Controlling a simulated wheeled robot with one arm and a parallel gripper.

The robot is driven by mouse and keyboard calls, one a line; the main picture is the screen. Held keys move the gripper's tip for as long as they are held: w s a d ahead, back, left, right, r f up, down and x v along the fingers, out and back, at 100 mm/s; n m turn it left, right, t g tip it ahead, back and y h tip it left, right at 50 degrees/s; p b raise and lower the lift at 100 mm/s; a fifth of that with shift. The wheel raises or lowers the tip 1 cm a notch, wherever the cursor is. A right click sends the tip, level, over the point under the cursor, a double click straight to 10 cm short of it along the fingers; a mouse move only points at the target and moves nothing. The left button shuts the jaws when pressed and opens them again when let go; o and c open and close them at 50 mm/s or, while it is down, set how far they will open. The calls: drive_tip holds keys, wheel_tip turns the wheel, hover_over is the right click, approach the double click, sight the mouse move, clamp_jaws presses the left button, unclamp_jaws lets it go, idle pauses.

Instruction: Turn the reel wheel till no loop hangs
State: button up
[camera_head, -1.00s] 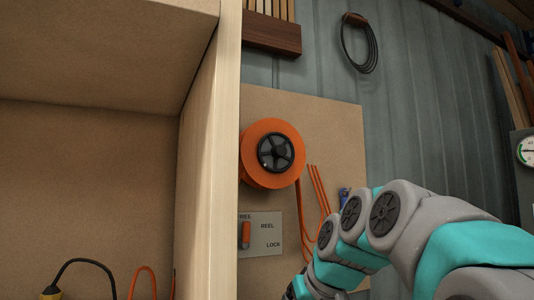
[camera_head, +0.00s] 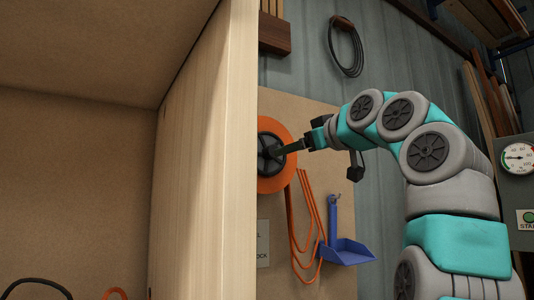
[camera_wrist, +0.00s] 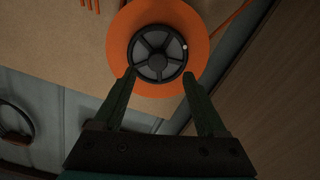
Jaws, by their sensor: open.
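The reel is an orange disc (camera_head: 283,178) on a board, with a black spoked wheel (camera_head: 266,163) at its centre. The wooden panel hides its left part in the head view. In the wrist view the whole wheel (camera_wrist: 160,54) shows, with a white dot near its right rim. My gripper (camera_head: 283,152) is open in front of the reel; its fingertips (camera_wrist: 159,74) appear either side of the wheel's near edge. I cannot tell whether they touch it. Orange cord (camera_head: 291,218) hangs in long loops below and right of the reel.
A wooden panel (camera_head: 203,165) stands close on the left. A blue tray (camera_head: 345,251) juts out beside the cord loops. A label plate (camera_head: 262,243) below the reel is mostly hidden. A coiled black cable (camera_head: 346,47) hangs above; a gauge box (camera_head: 518,180) is at right.

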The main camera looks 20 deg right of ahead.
sight(270, 153)
drive_tip(key=w+a+p, duration=0.1)
drive_tip(key=w+p, duration=0.1)
drive_tip(key=w, duration=0.5)
drive_tip(key=shift+w+a+r, duration=0.25)
drive_tip(key=shift+r, duration=0.1)
clamp_jaws()
idle(0.5)
